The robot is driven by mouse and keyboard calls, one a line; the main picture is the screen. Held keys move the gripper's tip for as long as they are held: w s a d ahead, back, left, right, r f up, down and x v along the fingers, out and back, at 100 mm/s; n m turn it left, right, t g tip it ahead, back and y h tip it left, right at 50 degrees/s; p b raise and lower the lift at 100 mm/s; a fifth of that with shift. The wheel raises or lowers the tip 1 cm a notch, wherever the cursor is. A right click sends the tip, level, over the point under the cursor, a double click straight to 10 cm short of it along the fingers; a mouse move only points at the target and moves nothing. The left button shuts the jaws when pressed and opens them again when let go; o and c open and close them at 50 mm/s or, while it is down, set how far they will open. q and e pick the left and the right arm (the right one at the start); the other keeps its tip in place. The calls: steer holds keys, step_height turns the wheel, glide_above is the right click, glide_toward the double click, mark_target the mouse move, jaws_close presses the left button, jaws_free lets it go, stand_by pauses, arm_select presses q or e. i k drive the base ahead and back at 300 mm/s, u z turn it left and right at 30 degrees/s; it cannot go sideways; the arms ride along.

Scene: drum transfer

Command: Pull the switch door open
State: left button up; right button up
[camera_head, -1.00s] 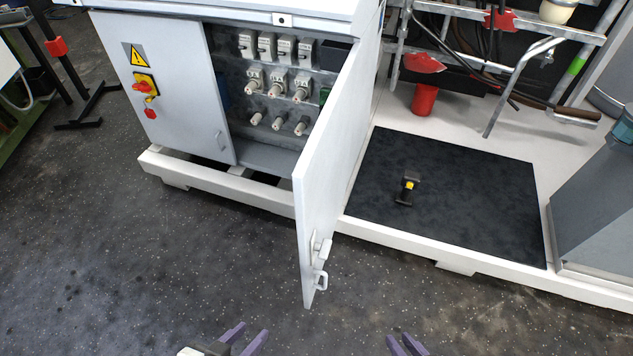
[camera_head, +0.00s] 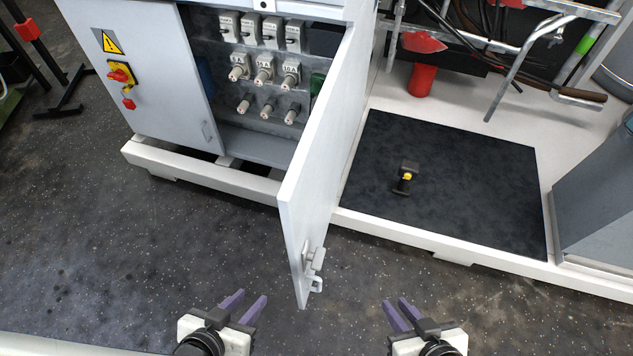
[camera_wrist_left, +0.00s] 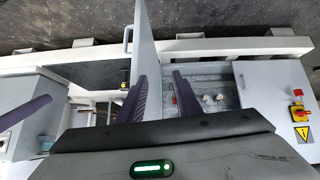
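The switch door (camera_head: 315,175) is a light grey panel standing swung out from the cabinet, with the breakers and fuses behind it in plain view. Its handle (camera_head: 314,262) is at the lower free edge. My left gripper (camera_head: 243,304) is open and empty, left of the door's free edge and apart from it. My right gripper (camera_head: 397,312) is open and empty, to the right of the door. In the left wrist view the door (camera_wrist_left: 144,40) shows edge-on beyond the open left fingers (camera_wrist_left: 160,90), with its handle (camera_wrist_left: 128,40) at the side.
The cabinet's left door (camera_head: 140,75) is closed and has a red switch and warning sign. A white base frame (camera_head: 200,175) runs along the floor. A black mat (camera_head: 450,190) with a small black and yellow object (camera_head: 405,178) lies right. The floor in front is clear.

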mark_target(148, 41)
steer(key=u, duration=0.45)
steer(key=k, duration=0.55)
steer(key=u, duration=1.15)
steer(key=i, duration=1.15)
steer(key=z, duration=0.3)
steer(key=i, duration=1.3)
steer(key=z, duration=0.65)
